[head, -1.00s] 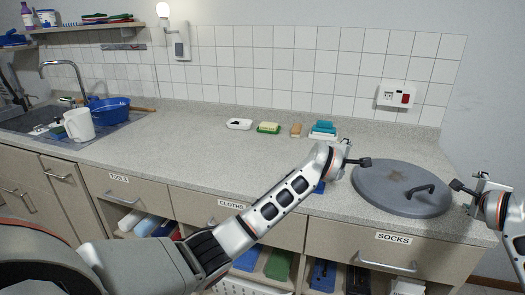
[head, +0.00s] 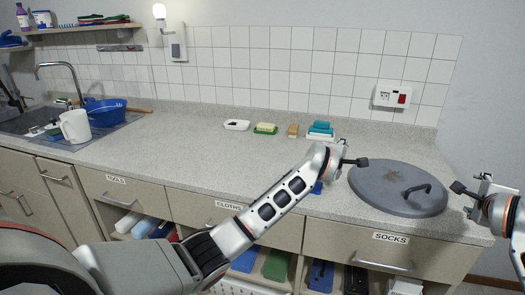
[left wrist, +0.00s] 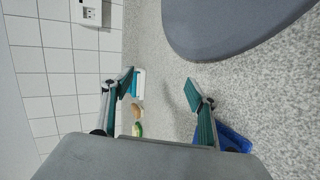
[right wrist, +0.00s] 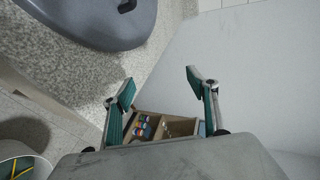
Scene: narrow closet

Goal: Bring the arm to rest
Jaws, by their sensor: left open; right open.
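My left gripper (head: 352,162) is over the counter, just left of a round grey lid (head: 398,190) with a dark handle. In the left wrist view its two fingers (left wrist: 160,85) are apart with nothing between them, and the lid's edge lies beyond them. My right gripper (head: 470,200) is at the right end of the counter, just right of the lid. In the right wrist view its fingers (right wrist: 160,88) are spread and empty, with the lid (right wrist: 95,20) at upper left.
Behind the left gripper stand a white dish (head: 237,125), a yellow-and-green item (head: 265,128), a tan block (head: 293,130) and a blue item (head: 321,130). A blue item shows beside the left fingers (left wrist: 235,140). A white jug (head: 76,126) and blue bowl (head: 108,110) are at the sink.

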